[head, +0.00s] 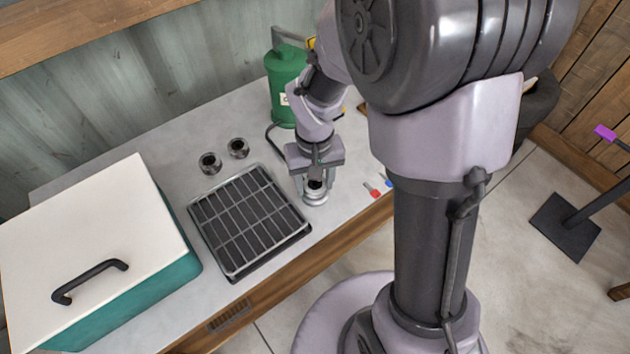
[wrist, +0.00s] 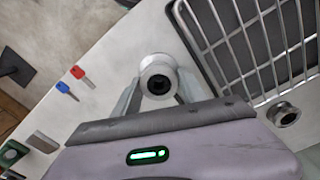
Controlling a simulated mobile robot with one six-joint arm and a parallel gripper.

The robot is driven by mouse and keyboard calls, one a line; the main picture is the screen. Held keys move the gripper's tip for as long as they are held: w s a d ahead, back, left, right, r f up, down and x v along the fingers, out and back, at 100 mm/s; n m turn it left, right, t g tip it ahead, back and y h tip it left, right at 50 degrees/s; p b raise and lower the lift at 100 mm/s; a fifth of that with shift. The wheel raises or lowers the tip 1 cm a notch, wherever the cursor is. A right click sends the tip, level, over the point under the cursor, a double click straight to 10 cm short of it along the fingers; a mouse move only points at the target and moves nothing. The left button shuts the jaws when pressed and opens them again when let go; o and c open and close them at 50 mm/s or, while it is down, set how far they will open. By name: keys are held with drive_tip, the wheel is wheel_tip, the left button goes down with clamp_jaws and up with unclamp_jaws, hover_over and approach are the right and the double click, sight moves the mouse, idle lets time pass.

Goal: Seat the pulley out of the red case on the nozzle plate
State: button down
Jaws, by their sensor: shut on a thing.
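My gripper (head: 315,186) is shut on a pale silver, spool-shaped part, which looks like the pulley (head: 315,198). In the wrist view the pulley (wrist: 158,80) sits between the two fingers, with a dark hole in its middle. It is over the grey worktop, right of the wire rack. I cannot tell whether its underside touches the worktop. I make out no red case in either view. I cannot pick out the nozzle plate for certain.
A black tray with a wire rack (head: 234,271) lies left of my gripper. Two dark ring parts (head: 210,163) (head: 237,148) stand behind it. A teal box with a white lid (head: 85,240) is at left, a green canister (head: 283,85) behind.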

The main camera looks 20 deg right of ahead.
drive_tip(key=shift+s+f, duration=0.1)
drive_tip(key=shift+f, duration=0.05)
drive_tip(key=c, duration=0.6)
unclamp_jaws()
drive_tip(key=shift+o, duration=0.2)
wheel_tip(320, 180, up, 18)
drive_tip(key=f+p, duration=0.1)
drive_tip(key=p, duration=0.7)
drive_tip(key=s+a+r+m+t+y, duration=0.1)
drive_tip(key=s+a+r+t, duration=0.1)
drive_tip(key=s, duration=0.4)
drive_tip(key=s+a+r+m+t+y+b, duration=0.1)
drive_tip(key=s+r+m+t, duration=0.1)
drive_tip(key=s+r, duration=0.5)
drive_tip(key=shift+a+r+t+b, duration=0.2)
drive_tip(key=shift+a+t+b, duration=0.15)
drive_tip(key=shift+t, duration=0.55)
